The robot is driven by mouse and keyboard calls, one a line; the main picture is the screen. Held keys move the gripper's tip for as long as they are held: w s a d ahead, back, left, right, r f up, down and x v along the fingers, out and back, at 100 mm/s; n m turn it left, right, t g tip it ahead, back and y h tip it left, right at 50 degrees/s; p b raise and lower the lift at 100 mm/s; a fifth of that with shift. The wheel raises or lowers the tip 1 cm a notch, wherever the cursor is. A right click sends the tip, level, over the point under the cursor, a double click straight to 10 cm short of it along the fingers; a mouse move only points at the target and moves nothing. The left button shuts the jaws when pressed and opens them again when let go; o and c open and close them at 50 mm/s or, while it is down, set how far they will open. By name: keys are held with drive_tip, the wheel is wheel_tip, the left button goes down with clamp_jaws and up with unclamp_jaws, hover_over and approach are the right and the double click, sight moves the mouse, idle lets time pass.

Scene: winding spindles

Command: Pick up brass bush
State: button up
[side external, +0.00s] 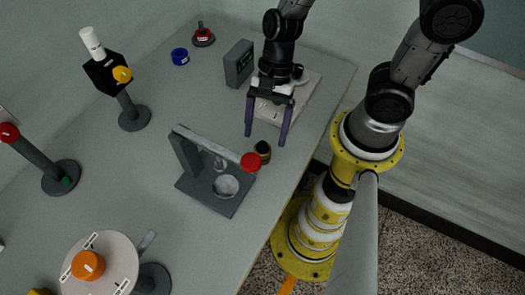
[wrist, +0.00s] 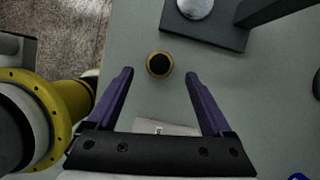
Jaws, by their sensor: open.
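The brass bush (side external: 263,148) is a small, short round piece with a dark body and a brass-coloured rim. It stands on the grey table beside the red knob of a dark frame. In the wrist view the brass bush (wrist: 160,64) shows from above as a yellow ring around a dark centre. My gripper (side external: 266,139) is open and empty, with two long purple fingers pointing down. In the wrist view my gripper (wrist: 160,73) has its fingertips apart on either side of the bush, which appears centred just beyond them. No finger visibly touches it.
The dark frame (side external: 187,152) with a red knob (side external: 250,161) and a silver disc (side external: 226,186) stands close to the bush's left. A pale flat sheet (side external: 302,92) lies behind my gripper. A dark box (side external: 239,63) and blue ring (side external: 180,56) are farther back. The table edge is right.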

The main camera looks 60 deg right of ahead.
sight(262, 151)
drive_tip(key=shift+x, duration=2.65)
drive_tip(key=shift+a+r, duration=0.1)
drive_tip(key=shift+a, duration=0.05)
